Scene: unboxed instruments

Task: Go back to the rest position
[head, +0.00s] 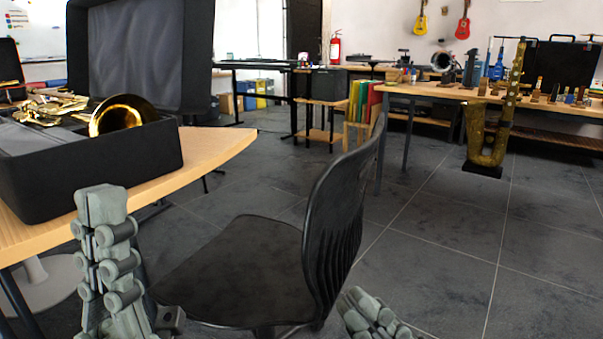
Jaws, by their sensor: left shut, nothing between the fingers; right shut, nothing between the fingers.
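My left gripper (102,205) stands upright at the lower left, in front of the wooden table's edge, with its fingers together and nothing between them. My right gripper (358,300) shows at the bottom edge, right of the black chair's seat; it is shut and empty. Only part of it is in view, the rest being cut off by the frame. Neither gripper holds an object.
A black chair (335,220) stands close in front, between the grippers. A wooden table (212,150) at left bears an open black case (95,165) with a brass instrument (120,113). A saxophone (487,135) stands at right. The tiled floor at right is clear.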

